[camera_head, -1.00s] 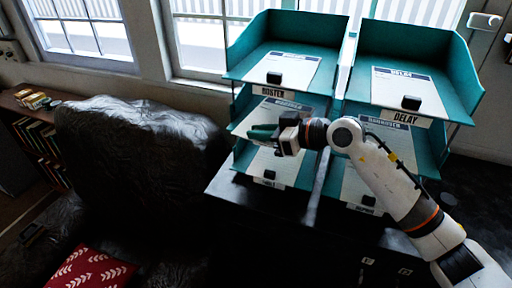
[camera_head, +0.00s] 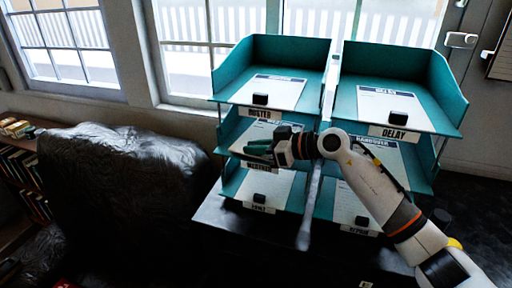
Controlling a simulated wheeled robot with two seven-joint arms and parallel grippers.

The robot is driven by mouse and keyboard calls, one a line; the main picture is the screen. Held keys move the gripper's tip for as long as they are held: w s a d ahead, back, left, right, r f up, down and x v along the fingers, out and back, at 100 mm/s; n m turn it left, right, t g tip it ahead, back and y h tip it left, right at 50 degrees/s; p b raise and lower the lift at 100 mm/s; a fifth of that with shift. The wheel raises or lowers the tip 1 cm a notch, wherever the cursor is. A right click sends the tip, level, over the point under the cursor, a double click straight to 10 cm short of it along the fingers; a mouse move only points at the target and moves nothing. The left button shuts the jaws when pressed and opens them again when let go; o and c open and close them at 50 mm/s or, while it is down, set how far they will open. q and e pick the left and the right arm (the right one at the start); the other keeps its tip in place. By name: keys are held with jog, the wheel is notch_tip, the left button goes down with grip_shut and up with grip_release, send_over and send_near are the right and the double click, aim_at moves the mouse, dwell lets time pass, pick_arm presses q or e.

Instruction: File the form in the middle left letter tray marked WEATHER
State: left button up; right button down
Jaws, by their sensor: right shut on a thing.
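The middle left letter tray (camera_head: 228,133) is teal, and its front label, partly hidden, appears to read WEATHER. A white form (camera_head: 270,131) with a dark header shows in this tray behind my gripper. My right gripper (camera_head: 262,148) is at the front of the tray, just above the label, pointing left. It is shut on the form, though the fingers and wrist hide the place of the grip. I cannot tell whether the form rests fully on the tray floor. My left gripper is not in view.
Trays marked ROSTER (camera_head: 222,92) and DELAY (camera_head: 445,118) are above, left and right. Lower trays hold sheets with black blocks. The stacks stand on a dark cabinet (camera_head: 230,235). A black leather chair (camera_head: 110,190) is to the left, with windows behind.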

jog(key=shift+f, duration=0.55)
dwell(0.4)
jog(key=c, duration=1.3)
grip_release()
